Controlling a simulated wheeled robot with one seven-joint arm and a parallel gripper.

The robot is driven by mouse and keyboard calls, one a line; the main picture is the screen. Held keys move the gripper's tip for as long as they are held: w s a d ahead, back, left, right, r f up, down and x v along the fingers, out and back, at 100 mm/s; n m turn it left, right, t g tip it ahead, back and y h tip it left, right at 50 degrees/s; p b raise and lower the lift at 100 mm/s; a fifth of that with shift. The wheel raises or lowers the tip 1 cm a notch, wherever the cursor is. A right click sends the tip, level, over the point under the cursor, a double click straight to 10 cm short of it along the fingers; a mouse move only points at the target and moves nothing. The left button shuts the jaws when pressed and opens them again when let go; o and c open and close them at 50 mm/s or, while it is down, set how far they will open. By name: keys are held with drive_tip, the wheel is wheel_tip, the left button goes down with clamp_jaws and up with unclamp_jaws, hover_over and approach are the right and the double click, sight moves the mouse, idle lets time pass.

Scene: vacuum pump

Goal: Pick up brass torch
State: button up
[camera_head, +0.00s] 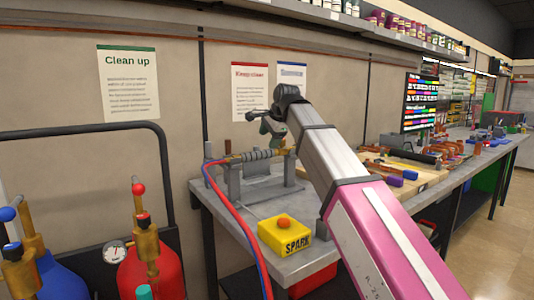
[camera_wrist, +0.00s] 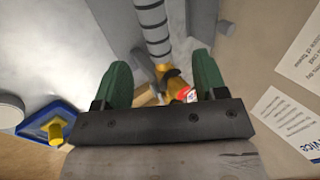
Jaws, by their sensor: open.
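The brass torch (camera_head: 257,155) lies level across a grey stand (camera_head: 234,187) on the bench, with a ribbed grey grip and brass ends. In the wrist view its ribbed grip (camera_wrist: 152,27) runs up from between the fingers. A brass end with a red part shows lower, partly hidden by the gripper. My gripper (camera_head: 270,128) has green fingers and is above the torch's right part in the head view. In the wrist view my gripper (camera_wrist: 162,64) is open and empty, with one finger on each side of the torch. I cannot tell the height gap.
Red and blue hoses (camera_head: 232,211) hang from the torch's left end over the bench edge. A yellow SPARK box (camera_head: 283,240) with an orange button stands in front. Gas cylinders (camera_head: 150,272) stand at left. A wooden board (camera_head: 418,183) with tools lies at right; the wall is close behind.

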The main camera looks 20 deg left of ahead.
sight(265, 154)
drive_tip(key=x, duration=0.5)
drive_tip(key=shift+x, duration=2.75)
drive_tip(key=shift+s+d, duration=0.15)
drive_tip(key=c, duration=1.1)
